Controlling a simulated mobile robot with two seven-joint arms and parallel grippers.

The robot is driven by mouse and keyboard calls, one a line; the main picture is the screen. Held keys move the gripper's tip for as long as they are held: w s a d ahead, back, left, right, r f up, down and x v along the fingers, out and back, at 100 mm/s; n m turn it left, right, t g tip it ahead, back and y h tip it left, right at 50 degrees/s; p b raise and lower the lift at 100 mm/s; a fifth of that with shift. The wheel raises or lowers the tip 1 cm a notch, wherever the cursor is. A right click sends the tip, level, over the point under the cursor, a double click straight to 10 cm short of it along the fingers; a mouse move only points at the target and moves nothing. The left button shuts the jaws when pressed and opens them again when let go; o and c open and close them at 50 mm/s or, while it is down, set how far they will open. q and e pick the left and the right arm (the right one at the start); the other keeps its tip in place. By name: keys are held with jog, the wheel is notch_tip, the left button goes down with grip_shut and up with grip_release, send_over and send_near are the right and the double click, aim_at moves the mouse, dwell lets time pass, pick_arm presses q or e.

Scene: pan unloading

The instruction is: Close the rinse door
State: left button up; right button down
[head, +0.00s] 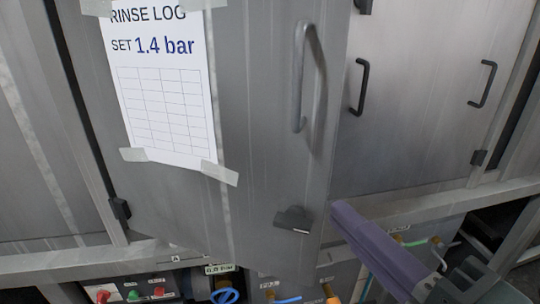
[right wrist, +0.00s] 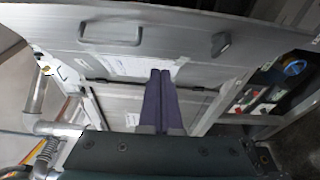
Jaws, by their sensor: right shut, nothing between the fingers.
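The rinse door (head: 265,150) is a grey metal door with a taped paper headed "RINSE LOG" (head: 160,95). It stands ajar, hinged at the left, its free right edge swung out toward me. It has a tall bar handle (head: 312,80) and a dark latch (head: 293,220) low near that edge. My right gripper (head: 338,212) is shut and empty, its purple fingers by the door's lower right edge; contact cannot be told. In the right wrist view the fingers (right wrist: 160,74) are together, below a panel with a handle (right wrist: 110,34) and latch (right wrist: 221,44). My left gripper is not in view.
A neighbouring cabinet door (head: 420,110) with dark handles is shut at the right. Below the doors are a button box (head: 132,293) with red and green buttons, a blue valve wheel (head: 226,296) and hoses. A ledge (head: 405,197) runs under the right cabinet.

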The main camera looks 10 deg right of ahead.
jog(key=p, duration=0.1)
send_near(294, 146)
jog(key=w+a, duration=0.2)
jog(key=a, duration=0.2)
jog(key=w+d, duration=0.1)
jog(key=w, duration=0.2)
jog(key=shift+d+r, duration=0.15)
jog(key=shift+d, duration=0.2)
jog(key=shift+w+d, duration=0.2)
jog(key=shift+w, duration=0.15)
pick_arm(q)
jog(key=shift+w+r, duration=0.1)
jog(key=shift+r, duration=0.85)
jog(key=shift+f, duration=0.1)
pick_arm(e)
jog(key=shift+w, duration=0.1)
